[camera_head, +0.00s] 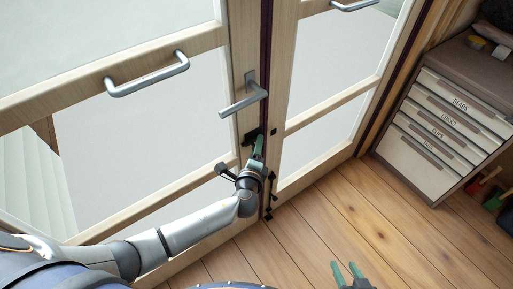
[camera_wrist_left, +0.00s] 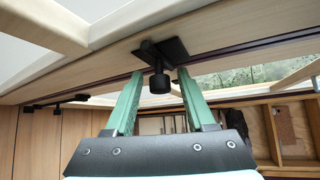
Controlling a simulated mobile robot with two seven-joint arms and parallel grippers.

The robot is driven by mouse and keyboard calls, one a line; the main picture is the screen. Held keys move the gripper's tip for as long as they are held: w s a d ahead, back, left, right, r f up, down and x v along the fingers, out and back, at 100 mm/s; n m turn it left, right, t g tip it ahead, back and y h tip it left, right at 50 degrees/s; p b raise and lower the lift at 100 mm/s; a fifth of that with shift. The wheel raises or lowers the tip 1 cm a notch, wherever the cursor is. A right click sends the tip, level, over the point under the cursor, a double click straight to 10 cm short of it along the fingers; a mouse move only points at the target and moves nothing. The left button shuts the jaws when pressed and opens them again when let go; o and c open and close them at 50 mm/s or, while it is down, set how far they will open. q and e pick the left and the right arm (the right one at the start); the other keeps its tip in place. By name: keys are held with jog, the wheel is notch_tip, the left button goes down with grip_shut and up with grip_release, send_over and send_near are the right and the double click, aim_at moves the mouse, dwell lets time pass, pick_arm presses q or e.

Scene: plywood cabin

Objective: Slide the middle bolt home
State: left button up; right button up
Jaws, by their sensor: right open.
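A black bolt (camera_head: 250,137) with a flat plate sits on the left door's edge stile, below the lever handle; I take it to be the middle bolt. In the left wrist view its round black knob (camera_wrist_left: 159,83) hangs below the plate (camera_wrist_left: 165,49). My left gripper (camera_head: 259,142) is at this bolt. In the left wrist view its green fingers (camera_wrist_left: 160,79) stand apart, one on each side of the knob, with gaps visible on both sides. My right gripper (camera_head: 346,268) is open and empty over the floor at the bottom. My left fingertips partly hide the bolt in the head view.
Small black fittings (camera_head: 273,177) sit lower along the door seam. A lever handle (camera_head: 243,101) juts out just above my left gripper, and a bar handle (camera_head: 147,75) crosses the left door. A labelled drawer cabinet (camera_head: 420,160) stands right. The wooden floor (camera_head: 340,215) between is clear.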

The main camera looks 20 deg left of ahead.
pick_arm(q)
grip_shut()
dwell(1.2)
